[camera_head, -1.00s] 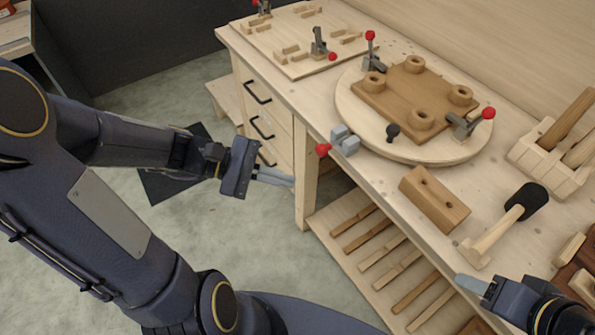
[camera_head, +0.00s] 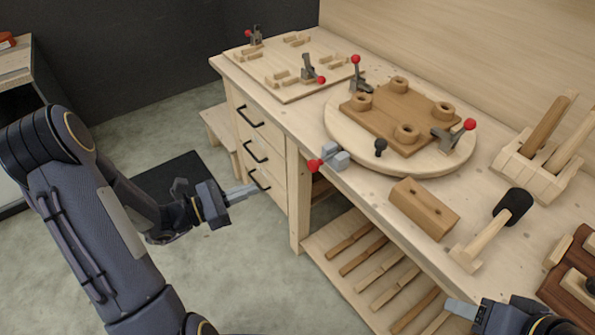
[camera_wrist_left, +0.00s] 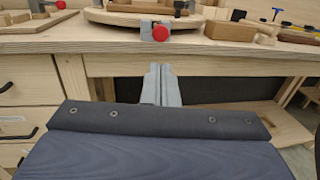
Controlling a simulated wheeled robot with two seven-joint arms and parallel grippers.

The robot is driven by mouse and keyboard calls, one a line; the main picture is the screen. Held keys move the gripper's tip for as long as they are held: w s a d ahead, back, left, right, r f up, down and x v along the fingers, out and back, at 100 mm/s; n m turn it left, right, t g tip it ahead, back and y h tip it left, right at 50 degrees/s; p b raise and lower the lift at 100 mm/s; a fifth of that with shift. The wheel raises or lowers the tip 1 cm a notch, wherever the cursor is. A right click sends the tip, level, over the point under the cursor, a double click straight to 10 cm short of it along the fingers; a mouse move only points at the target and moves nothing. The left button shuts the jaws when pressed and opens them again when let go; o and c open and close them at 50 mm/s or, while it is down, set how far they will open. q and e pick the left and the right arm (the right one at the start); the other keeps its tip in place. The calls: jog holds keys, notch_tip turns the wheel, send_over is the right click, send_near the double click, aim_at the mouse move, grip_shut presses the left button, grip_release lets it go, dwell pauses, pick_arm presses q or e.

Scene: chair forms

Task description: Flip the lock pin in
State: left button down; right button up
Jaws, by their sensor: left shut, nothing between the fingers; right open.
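The lock pin appears to be the grey block with a red knob (camera_head: 328,159) at the front edge of the bench, beside the round wooden turntable (camera_head: 345,130). Its red knob (camera_head: 315,165) sticks out to the left, over the bench edge. In the left wrist view the red knob (camera_wrist_left: 161,33) faces me, just beyond my fingertips. My left gripper (camera_head: 252,189) is shut and empty, in front of the drawers, left of and below the knob and apart from it. My right gripper (camera_head: 460,308) is open, at the bottom right, partly cut off by the frame edge.
A brown board with pegs (camera_head: 385,120) and red-knobbed clamps sit on the turntable, with a small black knob (camera_head: 380,147) near its front. Open floor (camera_head: 240,265) surrounds my left arm.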

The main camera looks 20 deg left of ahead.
aim_at(309, 166)
pick_arm(q)
jog(key=p+x, duration=0.2)
jog(key=x, duration=1.1)
jog(key=shift+w+d, duration=0.15)
jog(key=shift+d, duration=0.05)
jog(key=shift+f, duration=0.1)
jog(key=shift+w+d, duration=0.1)
jog(key=shift+w+d, duration=0.25)
jog(key=shift+w, duration=0.05)
jog(key=shift+b+x, duration=0.35)
jog(key=shift+x, duration=0.55)
jog(key=shift+w+a, duration=0.1)
jog(key=shift+w, duration=0.05)
jog(key=shift+a, duration=0.1)
